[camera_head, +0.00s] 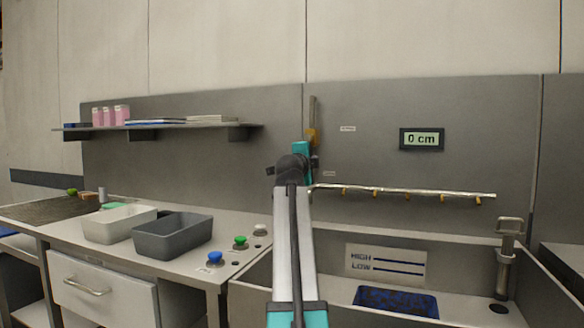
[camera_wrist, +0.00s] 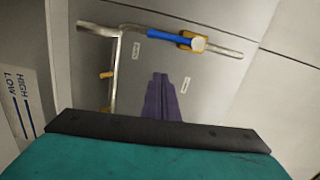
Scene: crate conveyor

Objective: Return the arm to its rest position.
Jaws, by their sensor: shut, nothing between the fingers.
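My arm reaches up from the bottom of the head view toward the back wall, with its teal wrist part in front of the wall. My gripper's fingers are hidden behind the arm there. In the wrist view, my gripper (camera_wrist: 160,78) shows two dark purple fingers pressed together, with nothing between them. The fingers point toward the grey wall panel, below a blue lever (camera_wrist: 140,33) with a brass fitting (camera_wrist: 186,40). They appear apart from the lever and from the metal spray pipe (camera_wrist: 115,75).
A sink (camera_head: 465,293) with a HIGH/LOW plate (camera_head: 386,263) lies below the pipe (camera_head: 440,194). A display (camera_head: 422,139) reads 0 cm. Left are a shelf (camera_head: 190,126), a white bin (camera_head: 112,236), a grey bin (camera_head: 165,250), and blue (camera_head: 215,258), green (camera_head: 240,242) and white (camera_head: 260,230) buttons.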

